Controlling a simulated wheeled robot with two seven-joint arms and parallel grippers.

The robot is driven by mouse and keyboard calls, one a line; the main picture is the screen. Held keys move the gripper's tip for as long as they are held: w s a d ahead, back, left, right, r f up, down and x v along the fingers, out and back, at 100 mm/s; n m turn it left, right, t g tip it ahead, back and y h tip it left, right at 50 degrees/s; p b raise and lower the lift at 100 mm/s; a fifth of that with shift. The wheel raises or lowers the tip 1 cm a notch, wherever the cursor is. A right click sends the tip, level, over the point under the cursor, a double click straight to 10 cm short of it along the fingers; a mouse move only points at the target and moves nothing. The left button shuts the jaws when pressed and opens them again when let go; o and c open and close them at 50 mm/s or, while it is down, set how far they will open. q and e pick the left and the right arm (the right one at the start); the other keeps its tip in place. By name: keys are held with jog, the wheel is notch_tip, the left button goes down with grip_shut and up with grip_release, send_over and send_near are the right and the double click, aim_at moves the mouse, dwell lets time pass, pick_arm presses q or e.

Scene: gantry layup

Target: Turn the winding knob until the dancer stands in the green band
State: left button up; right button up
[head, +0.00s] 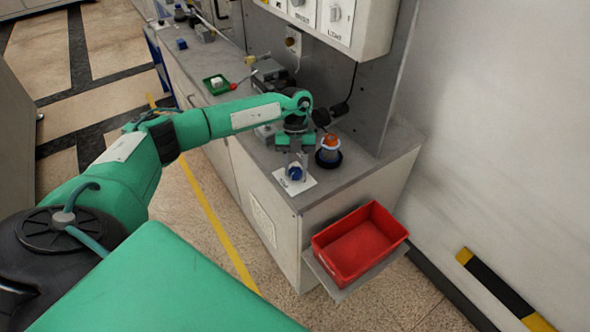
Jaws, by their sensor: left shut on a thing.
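The winding knob (295,173) is a small blue round knob on a white plate (308,184) at the front edge of the grey counter. My left gripper (294,164) reaches down over it from above, shut on the knob. The fingers hide part of the knob. I cannot make out the dancer or the green band in this view. My right gripper is out of the picture.
An orange and blue item (330,143) in a dark dish stands just right of my gripper. A red bin (358,243) sits on a shelf at the counter's end. A green tray (216,85) lies further back. A wall panel (340,22) overhangs the counter.

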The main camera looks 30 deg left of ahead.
pick_arm(q)
jog(key=shift+m+y, duration=0.3)
jog(key=shift+m, duration=0.3)
jog(key=o, duration=1)
jog(key=b+v, duration=0.3)
jog(key=v, duration=1.1)
jog(key=shift+w+f+b, duration=0.1)
jog(key=shift+b, duration=0.25)
